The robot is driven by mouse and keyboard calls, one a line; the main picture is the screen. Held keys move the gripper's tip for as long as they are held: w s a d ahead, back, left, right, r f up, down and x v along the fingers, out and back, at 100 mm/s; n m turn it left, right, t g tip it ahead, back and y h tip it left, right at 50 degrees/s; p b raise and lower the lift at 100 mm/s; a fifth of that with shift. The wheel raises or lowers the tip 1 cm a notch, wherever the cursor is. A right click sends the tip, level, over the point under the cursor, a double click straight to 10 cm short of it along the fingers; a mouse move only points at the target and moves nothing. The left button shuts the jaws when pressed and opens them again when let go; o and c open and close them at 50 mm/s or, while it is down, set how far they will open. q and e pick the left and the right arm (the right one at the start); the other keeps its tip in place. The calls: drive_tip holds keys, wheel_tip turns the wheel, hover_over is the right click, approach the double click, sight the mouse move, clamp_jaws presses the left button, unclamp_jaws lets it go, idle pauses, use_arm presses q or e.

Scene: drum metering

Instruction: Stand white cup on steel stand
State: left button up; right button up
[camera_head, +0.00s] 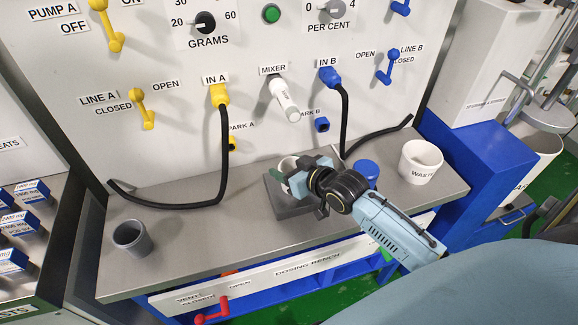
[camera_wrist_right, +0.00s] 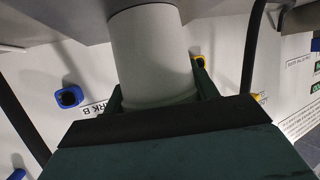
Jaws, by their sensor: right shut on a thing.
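The white cup (camera_head: 286,165) is at my right gripper (camera_head: 300,184), above the steel stand, partly hidden behind the gripper. In the right wrist view the cup (camera_wrist_right: 152,50) is between the dark green fingers of my right gripper (camera_wrist_right: 158,95), which is shut on it. The steel stand (camera_head: 290,211) is a low grey block on the bench, its right part hidden by the gripper. I cannot tell whether the cup touches the stand. My left gripper is not in view.
A grey cup (camera_head: 132,238) stands at the bench's left. A white waste tub (camera_head: 420,162) and a blue round thing (camera_head: 367,170) are on the right. Black hoses (camera_head: 224,150) hang from the panel behind. The bench between grey cup and stand is clear.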

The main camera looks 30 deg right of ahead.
drive_tip(key=o, duration=1)
drive_tip(key=shift+r, duration=0.1)
drive_tip(key=shift+s+r, duration=0.1)
drive_tip(key=shift+s, duration=0.1)
drive_tip(key=p+v, duration=0.2)
drive_tip(key=v, duration=0.9)
drive_tip(key=shift+s+r, duration=0.2)
